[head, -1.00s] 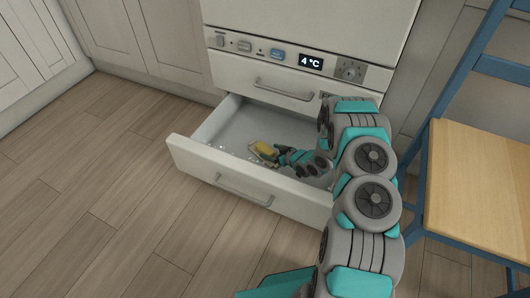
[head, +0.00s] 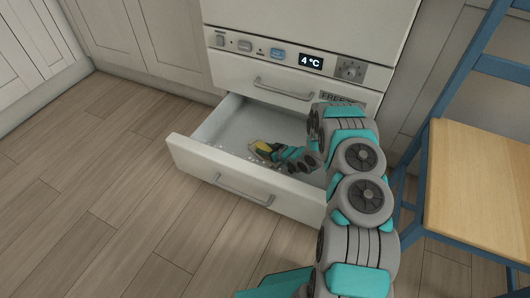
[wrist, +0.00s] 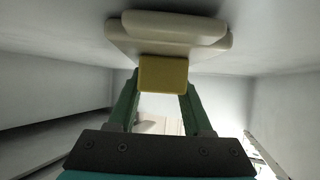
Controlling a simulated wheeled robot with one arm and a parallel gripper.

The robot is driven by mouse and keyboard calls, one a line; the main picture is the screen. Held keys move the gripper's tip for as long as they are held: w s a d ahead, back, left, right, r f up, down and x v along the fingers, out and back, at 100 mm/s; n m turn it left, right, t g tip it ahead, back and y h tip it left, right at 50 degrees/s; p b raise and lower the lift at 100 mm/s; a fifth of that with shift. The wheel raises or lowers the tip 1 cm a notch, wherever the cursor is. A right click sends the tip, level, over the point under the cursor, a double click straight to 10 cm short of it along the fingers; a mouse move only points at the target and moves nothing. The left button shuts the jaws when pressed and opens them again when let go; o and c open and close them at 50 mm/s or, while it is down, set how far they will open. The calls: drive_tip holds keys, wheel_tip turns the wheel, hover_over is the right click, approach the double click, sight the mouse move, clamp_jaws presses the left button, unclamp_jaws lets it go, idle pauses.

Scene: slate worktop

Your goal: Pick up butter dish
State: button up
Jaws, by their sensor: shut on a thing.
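The butter dish has a cream, stepped body (wrist: 168,35) and a yellow block (wrist: 163,73) against it in the wrist view. In the head view its yellow part (head: 262,147) shows small inside the open drawer, with the rest largely hidden by my gripper. My gripper (head: 270,150) reaches down into the drawer from the right. In the wrist view its two green fingers (wrist: 161,80) are shut on the yellow block, one on each side. I cannot tell whether the dish is clear of the drawer floor.
The white drawer (head: 225,178) is pulled out below a fridge-freezer panel (head: 285,55) reading 4 °C. Its walls surround my gripper. A wooden chair with a blue frame (head: 480,185) stands at the right. The wood floor (head: 100,190) at the left is clear.

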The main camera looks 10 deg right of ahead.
clamp_jaws()
drive_tip(key=shift+r, duration=0.2)
idle(0.5)
